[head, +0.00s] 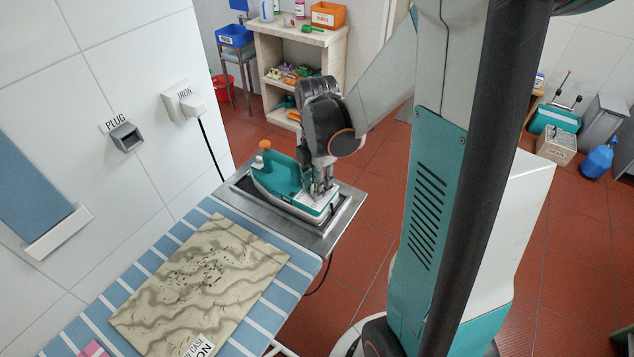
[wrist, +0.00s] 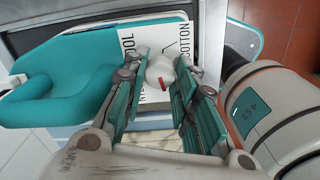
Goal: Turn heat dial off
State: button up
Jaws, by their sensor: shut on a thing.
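The teal and white iron (head: 278,172) sits on a grey metal rest (head: 345,218) at the far end of the ironing board. Its round white heat dial (wrist: 160,70) has a red mark and lies on a white scale panel with lettering such as COTTON; other words are partly hidden. My gripper (head: 322,186) reaches down over the near end of the iron. In the wrist view its fingers (wrist: 159,82) stand on both sides of the dial and are shut on it. In the head view the dial is hidden by my gripper.
The striped ironing board (head: 170,237) carries a patterned cloth (head: 205,280) in front. The wall holds a grey socket labelled PLUG (head: 125,138) and a white IRON plug (head: 193,105) with a black cord. A shelf (head: 268,50) stands behind.

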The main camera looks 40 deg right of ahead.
jog(key=shift+n, duration=0.5)
jog(key=o, duration=1.1)
notch_tip(320, 180, up, 12)
dwell(0.5)
